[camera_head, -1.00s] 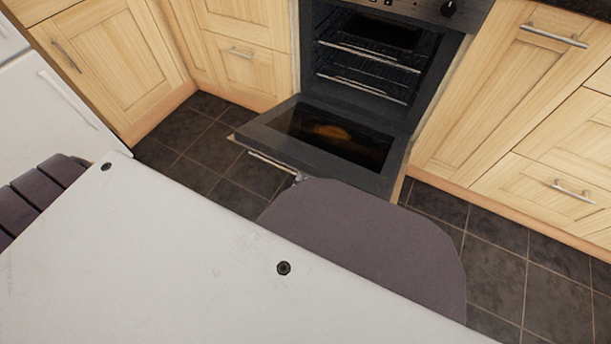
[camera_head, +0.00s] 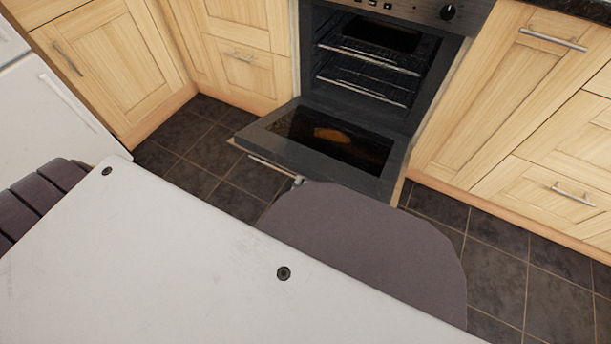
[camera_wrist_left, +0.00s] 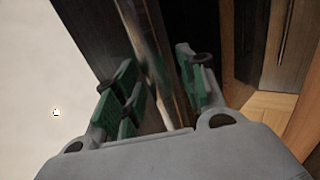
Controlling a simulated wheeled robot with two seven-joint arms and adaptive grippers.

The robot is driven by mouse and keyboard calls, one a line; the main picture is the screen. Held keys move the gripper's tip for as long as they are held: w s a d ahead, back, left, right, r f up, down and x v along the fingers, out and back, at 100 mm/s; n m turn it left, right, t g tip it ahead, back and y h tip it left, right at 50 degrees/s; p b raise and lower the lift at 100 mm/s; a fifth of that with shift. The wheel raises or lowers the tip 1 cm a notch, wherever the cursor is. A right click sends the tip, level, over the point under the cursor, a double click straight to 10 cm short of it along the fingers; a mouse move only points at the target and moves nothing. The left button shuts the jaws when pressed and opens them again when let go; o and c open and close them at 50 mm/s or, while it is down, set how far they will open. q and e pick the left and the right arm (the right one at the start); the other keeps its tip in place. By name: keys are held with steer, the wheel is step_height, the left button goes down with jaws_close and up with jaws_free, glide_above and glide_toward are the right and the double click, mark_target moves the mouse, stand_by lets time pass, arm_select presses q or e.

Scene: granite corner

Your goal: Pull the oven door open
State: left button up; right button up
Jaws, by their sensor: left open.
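The oven door (camera_head: 375,172) is swung down, hinged at the bottom of the oven (camera_head: 375,60), and lies nearly flat. Its bar handle (camera_head: 266,167) runs along the door's outer edge. In the head view only a small grey tip of my left gripper (camera_head: 298,181) shows by the handle; a grey-brown panel hides the rest. In the left wrist view the left gripper (camera_wrist_left: 160,88), with green pads, is open, and the handle bar (camera_wrist_left: 150,50) passes between its fingers. Contact with the bar is unclear. My right gripper is out of view.
A white flat surface (camera_head: 150,260) and a rounded grey-brown panel (camera_head: 365,245), perhaps a chair, fill the foreground. A dark slatted chair (camera_head: 40,195) is at left. Wooden cabinets (camera_head: 505,90) flank the oven. Dark floor tiles (camera_head: 490,270) are clear at right.

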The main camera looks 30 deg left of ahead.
mark_target(303, 172)
arm_select(q)
steer(key=shift+r, duration=0.15)
steer(key=shift+r, duration=4.05)
steer(key=shift+o, duration=1.1)
steer(key=shift+r, duration=0.85)
steer(key=shift+o, duration=0.2)
steer(key=shift+w+d+f, duration=0.1)
steer(key=shift+c, duration=0.4)
